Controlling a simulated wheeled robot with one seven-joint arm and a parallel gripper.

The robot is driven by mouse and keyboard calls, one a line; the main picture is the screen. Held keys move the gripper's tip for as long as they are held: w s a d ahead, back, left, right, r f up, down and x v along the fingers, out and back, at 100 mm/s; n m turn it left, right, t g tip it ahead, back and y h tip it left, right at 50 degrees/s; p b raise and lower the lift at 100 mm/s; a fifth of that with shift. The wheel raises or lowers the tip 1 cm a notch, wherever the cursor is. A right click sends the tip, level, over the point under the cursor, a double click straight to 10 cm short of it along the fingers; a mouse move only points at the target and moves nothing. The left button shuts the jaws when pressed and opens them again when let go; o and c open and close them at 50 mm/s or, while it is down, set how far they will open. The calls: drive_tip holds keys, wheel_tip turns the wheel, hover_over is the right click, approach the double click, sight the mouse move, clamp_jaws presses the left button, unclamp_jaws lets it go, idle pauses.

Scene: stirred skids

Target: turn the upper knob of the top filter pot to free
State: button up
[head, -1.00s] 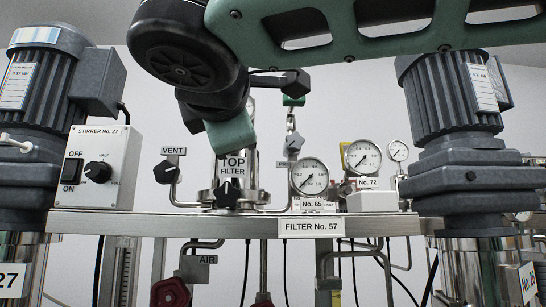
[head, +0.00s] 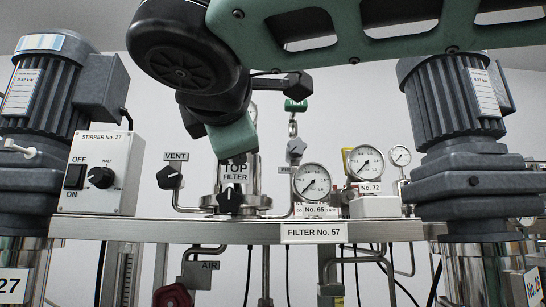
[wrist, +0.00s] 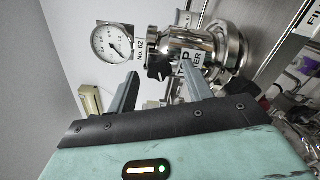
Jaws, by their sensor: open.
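The top filter pot (head: 252,180) is a shiny steel pot with a "TOP FILTER" label, standing on the steel rail in the head view. Its lower black knob (head: 230,200) shows below the label. My green hand covers the pot's upper part there. In the wrist view the pot (wrist: 226,48) lies sideways, and a black star-shaped knob (wrist: 158,66) shows at its upper end. My gripper (wrist: 160,72) is open and empty. That knob appears between its fingertips in the picture; I see no contact. The right finger covers part of the label.
A vent knob (head: 169,177) stands left of the pot. Gauge No. 65 (head: 312,182) and gauge No. 72 (head: 366,163) stand right of it. A stirrer switch box (head: 101,172) and motors flank the rail (head: 190,229). Gauge No. 62 (wrist: 112,42) shows in the wrist view.

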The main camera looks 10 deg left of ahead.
drive_tip(key=b+v, duration=0.4)
drive_tip(key=v, duration=1.3)
drive_tip(key=shift+w, duration=0.15)
